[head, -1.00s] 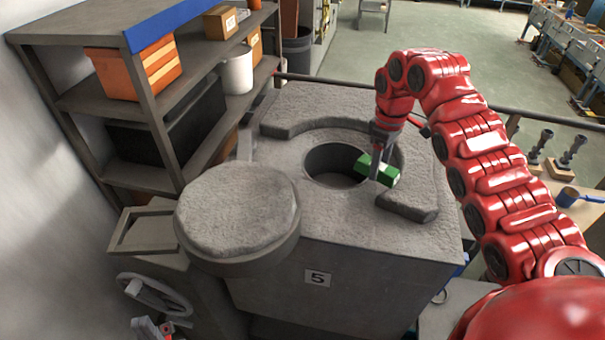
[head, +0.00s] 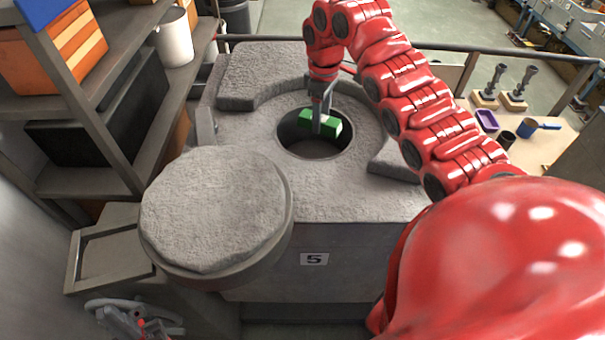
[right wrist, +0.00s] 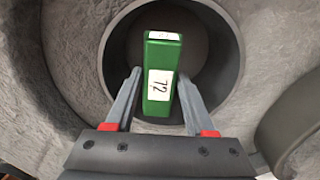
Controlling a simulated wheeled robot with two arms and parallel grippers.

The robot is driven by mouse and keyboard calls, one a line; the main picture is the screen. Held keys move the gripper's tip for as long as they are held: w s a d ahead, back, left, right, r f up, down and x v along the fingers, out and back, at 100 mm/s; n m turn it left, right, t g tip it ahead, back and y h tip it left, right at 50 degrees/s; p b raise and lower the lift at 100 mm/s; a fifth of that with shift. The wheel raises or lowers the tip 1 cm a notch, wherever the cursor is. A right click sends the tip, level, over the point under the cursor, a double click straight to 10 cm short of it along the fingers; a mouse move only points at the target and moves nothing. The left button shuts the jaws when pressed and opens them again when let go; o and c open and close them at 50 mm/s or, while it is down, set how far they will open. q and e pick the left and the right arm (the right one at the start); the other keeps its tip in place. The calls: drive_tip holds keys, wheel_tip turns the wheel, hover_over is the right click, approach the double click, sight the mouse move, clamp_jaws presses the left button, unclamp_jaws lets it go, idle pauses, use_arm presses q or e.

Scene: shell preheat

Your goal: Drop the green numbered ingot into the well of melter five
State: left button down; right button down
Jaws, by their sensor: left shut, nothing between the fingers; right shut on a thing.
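The green ingot (head: 331,126) is held in my right gripper (head: 317,128) over the round well (head: 312,150) of the melter marked 5 (head: 352,270). In the right wrist view the ingot (right wrist: 162,80) is between the two fingers, with a white label reading 72, and the dark well opening (right wrist: 120,50) lies behind it. The round lid (head: 212,210) is swung to the left, clear of the well.
Shelves with an orange crate (head: 75,42) and a white bucket (head: 173,38) stand at the left. A raised stone block (head: 255,75) rims the well's back. A table (head: 545,145) with a purple tray (head: 487,120) and a blue pan (head: 527,125) is at the right.

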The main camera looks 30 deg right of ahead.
drive_tip(key=shift+f, duration=0.3)
drive_tip(key=shift+s+d+r, duration=0.1)
drive_tip(key=shift+s+r, duration=0.05)
drive_tip(key=shift+s, duration=0.1)
drive_tip(key=shift+c, duration=0.9)
unclamp_jaws()
drive_tip(key=shift+w, duration=0.1)
drive_tip(key=shift+r, duration=0.4)
wheel_tip(320, 180, up, 6)
drive_tip(key=p, duration=0.3)
drive_tip(key=shift+r+p, duration=0.4)
drive_tip(key=shift+p, duration=0.1)
drive_tip(key=shift+f, duration=0.1)
